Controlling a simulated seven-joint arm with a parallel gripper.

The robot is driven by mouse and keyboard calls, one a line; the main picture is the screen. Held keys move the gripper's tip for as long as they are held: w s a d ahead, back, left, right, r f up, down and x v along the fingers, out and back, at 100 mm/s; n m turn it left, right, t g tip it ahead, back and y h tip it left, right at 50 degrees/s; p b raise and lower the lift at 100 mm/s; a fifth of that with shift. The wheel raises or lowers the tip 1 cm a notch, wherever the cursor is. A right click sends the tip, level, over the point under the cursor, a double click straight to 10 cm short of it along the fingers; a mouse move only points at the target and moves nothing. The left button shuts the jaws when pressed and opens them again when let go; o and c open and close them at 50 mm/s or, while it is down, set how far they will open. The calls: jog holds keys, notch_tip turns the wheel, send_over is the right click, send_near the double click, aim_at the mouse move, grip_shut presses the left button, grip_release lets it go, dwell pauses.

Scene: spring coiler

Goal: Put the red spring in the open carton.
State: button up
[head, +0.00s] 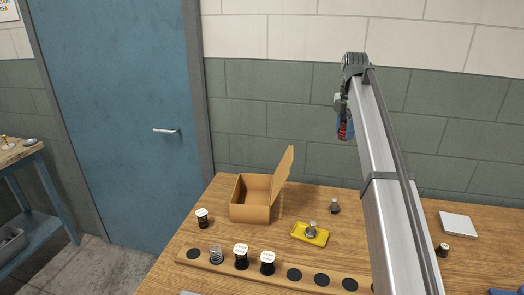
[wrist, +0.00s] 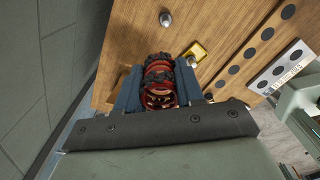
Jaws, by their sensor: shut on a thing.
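The red spring (wrist: 160,86) is gripped between the two blue fingers of my gripper (wrist: 158,88) in the wrist view. In the head view my gripper (head: 343,128) hangs from the arm's end, high above the table and to the right of the carton, with a bit of the red spring (head: 342,130) showing. The open carton (head: 249,213) is a brown box on the table at the back left, its lid raised on the right side. Its inside shows only in part.
A yellow tray (head: 322,239) with a metal piece stands right of the carton. Small dark-bodied items stand around.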

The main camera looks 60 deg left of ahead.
jog(key=s+a+n, duration=0.3)
jog(key=s+a, duration=0.6)
jog(key=s, duration=0.4)
jog(key=n, duration=0.3)
send_over(251, 201)
jog(key=s+d, duration=0.3)
jog(key=d, duration=0.2)
jog(key=shift+m, duration=0.3)
jog(key=shift+w+a+f, duration=0.1)
jog(key=shift+f, duration=4.55)
jog(key=shift+w+a+f, duration=0.1)
jog(key=shift+w+f, duration=0.05)
jog(key=shift+f, duration=4.55)
jog(key=shift+w+a+f, duration=0.1)
jog(key=shift+f, duration=4.55)
jog(key=shift+d+f, duration=0.1)
jog(key=shift+f, duration=0.05)
jog(key=o, duration=1.1)
jog(key=shift+c, duration=0.2)
notch_tip(251, 201, up, 12)
jog(key=shift+r, duration=0.2)
